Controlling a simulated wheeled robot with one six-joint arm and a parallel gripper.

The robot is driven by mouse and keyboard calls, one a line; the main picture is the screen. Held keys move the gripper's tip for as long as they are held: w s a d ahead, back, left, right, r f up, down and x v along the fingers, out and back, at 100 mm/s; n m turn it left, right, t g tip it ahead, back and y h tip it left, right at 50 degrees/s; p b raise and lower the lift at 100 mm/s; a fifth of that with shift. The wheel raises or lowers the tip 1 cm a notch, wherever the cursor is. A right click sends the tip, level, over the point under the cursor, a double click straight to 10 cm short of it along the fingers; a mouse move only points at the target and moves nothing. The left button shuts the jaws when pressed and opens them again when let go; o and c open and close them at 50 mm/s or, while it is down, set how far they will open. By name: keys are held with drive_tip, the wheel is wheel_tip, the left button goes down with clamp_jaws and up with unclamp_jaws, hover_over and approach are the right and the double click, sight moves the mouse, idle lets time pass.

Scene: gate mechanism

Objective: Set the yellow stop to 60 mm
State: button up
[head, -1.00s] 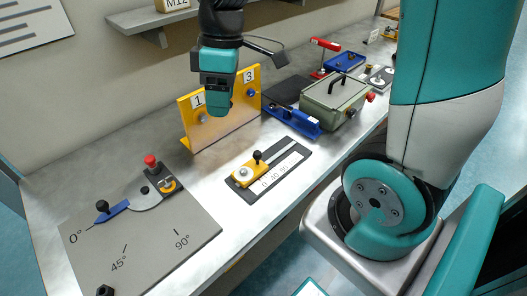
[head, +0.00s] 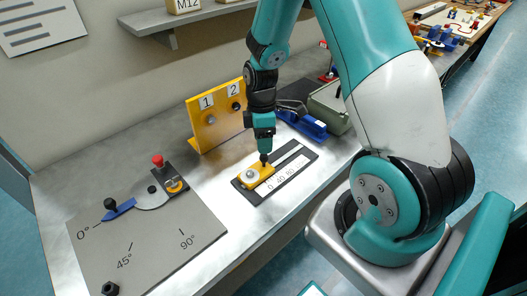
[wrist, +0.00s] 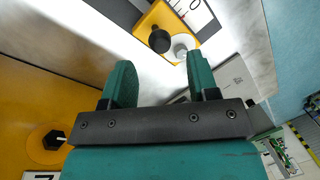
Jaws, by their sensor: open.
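The yellow stop (head: 251,178) sits at the left, 0 end of its slotted dark scale plate (head: 304,154). It has a silver disc and an upright black knob (head: 264,158). In the wrist view the stop (wrist: 150,19) and its black knob (wrist: 160,40) show at the top. My gripper (head: 264,139) is just above the knob. In the wrist view my gripper (wrist: 160,76) is open and empty, and the knob appears ahead of the gap between the fingers, with no visible contact. The stop's exact reading cannot be made out.
A yellow upright panel (head: 207,134) with numbered knobs stands close behind my gripper. A blue clamp-like fixture (head: 305,124) is to the right of it. A grey angle plate (head: 155,240) with a blue pointer lies at left. Bare bench separates it from the scale plate.

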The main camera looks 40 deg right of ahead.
sight(256, 168)
drive_tip(key=shift+s+a+f, duration=0.15)
drive_tip(key=shift+s+f, duration=0.05)
drive_tip(key=shift+f, duration=1)
drive_tip(key=shift+s+a+f, duration=0.1)
drive_tip(key=shift+s+f, duration=0.05)
drive_tip(key=shift+f, duration=1)
clamp_jaws()
